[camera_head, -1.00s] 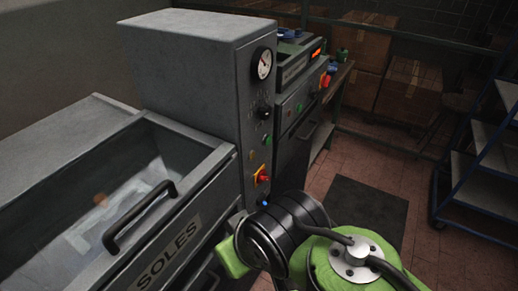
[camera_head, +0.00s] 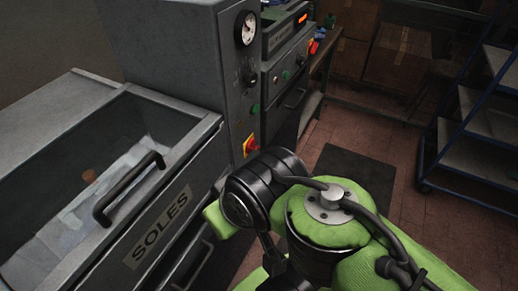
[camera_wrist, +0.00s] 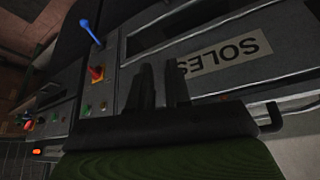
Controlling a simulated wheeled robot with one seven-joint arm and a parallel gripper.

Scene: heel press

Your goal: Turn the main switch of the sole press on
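The sole press is a grey cabinet (camera_head: 175,45) with a front labelled SOLES (camera_head: 160,225). Its main switch (camera_head: 250,146), a red knob on a yellow plate, is on the narrow control face, right beside my arm in the head view. The switch also shows in the wrist view (camera_wrist: 96,73), left of my fingers and apart from them. The knob's exact angle is too small to tell. My gripper (camera_wrist: 160,66) shows two dark fingers with a narrow gap and nothing between them, in front of the press. The fingers are hidden in the head view.
A blue-tipped lever (camera_wrist: 90,30) sticks out near the switch. A black handle (camera_head: 130,188) projects from the SOLES unit. A second machine (camera_head: 285,60) with its own red switch stands behind.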

